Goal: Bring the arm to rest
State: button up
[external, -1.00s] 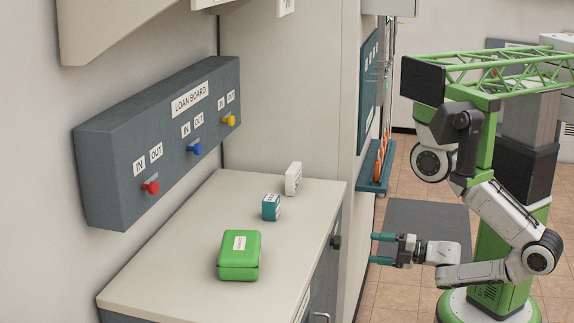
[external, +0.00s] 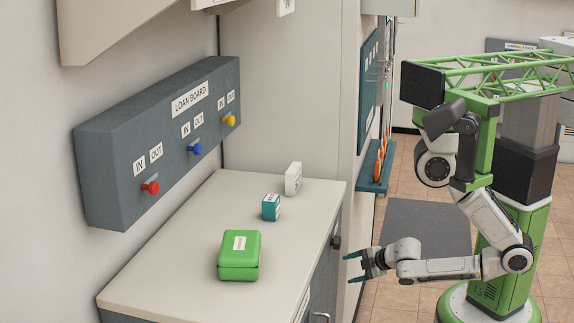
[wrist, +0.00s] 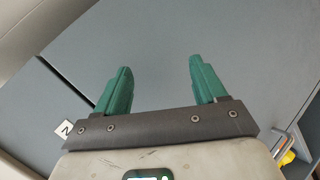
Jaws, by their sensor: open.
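My gripper (external: 354,268) is at the right of the counter in the external view, beside the cabinet front and below the counter top. Its two green fingers are apart with nothing between them. In the wrist view the open fingers (wrist: 160,85) point at a plain grey-blue panel surface. My arm is bent at the elbow, with the forearm roughly level and reaching left from my column.
The counter (external: 190,210) holds a green box (external: 239,258), a teal box (external: 271,207) and a white box (external: 293,178). A loan board (external: 160,140) with red, blue and yellow knobs hangs above. A dark mat (external: 425,225) lies on the tiled floor.

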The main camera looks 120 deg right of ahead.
jog(key=w+a+f+m+g+y, duration=0.2)
jog(key=w+f+y, duration=0.2)
jog(key=f, duration=0.2)
jog(key=w+a+r+g+y+p, duration=0.1)
jog(key=w+a+r+y+p, duration=0.2)
jog(key=w+a+r+p, duration=0.2)
jog(key=w+a+r+g+y+p, duration=0.1)
jog(key=w+a+r+y+p, duration=0.2)
jog(key=w+a+r+p, duration=0.3)
jog(key=w+a+r, duration=0.1)
jog(key=a+r, duration=0.1)
jog(key=a, duration=0.3)
jog(key=shift+n, duration=0.3)
jog(key=shift+a, duration=0.1)
jog(key=shift+c, duration=0.2)
dwell(1.2)
